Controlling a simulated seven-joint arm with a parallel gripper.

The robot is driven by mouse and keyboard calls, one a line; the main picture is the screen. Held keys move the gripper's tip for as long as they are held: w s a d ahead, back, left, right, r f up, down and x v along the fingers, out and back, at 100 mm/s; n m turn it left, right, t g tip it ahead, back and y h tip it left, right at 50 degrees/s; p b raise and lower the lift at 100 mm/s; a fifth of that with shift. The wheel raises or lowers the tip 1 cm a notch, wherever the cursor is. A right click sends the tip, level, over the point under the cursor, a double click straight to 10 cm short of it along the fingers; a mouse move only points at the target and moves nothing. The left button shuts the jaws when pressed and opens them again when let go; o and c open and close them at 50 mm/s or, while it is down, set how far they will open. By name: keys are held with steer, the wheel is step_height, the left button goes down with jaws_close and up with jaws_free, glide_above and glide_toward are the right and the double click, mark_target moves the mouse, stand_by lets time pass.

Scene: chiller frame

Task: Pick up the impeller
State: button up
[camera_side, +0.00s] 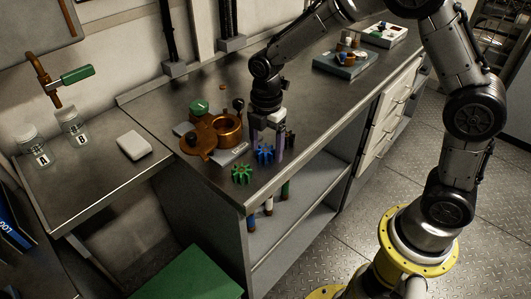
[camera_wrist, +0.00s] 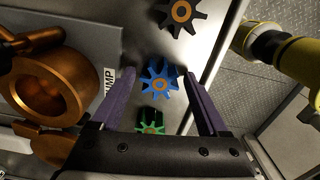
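Three toothed impellers lie in a row on the metal bench. The green impeller (camera_side: 242,174) is nearer the bench corner and is partly hidden by my gripper body in the wrist view (camera_wrist: 150,122). The dark impeller (camera_wrist: 181,12) is cut off at the top of the wrist view. My gripper (camera_wrist: 158,76) is open and points down. Its purple fingers appear on either side of the blue impeller, with gaps visible. I cannot tell its exact height above the bench.
A bronze pump housing (camera_side: 228,130) stands left of my gripper, close to the left finger in the wrist view (camera_wrist: 47,88). A PUMP label plate lies beside it. The bench edge (camera_side: 300,165) is close on the right. Trays with parts (camera_side: 345,62) stand farther back.

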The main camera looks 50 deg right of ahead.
steer(key=c, duration=1.1)
steer(key=shift+r, duration=0.1)
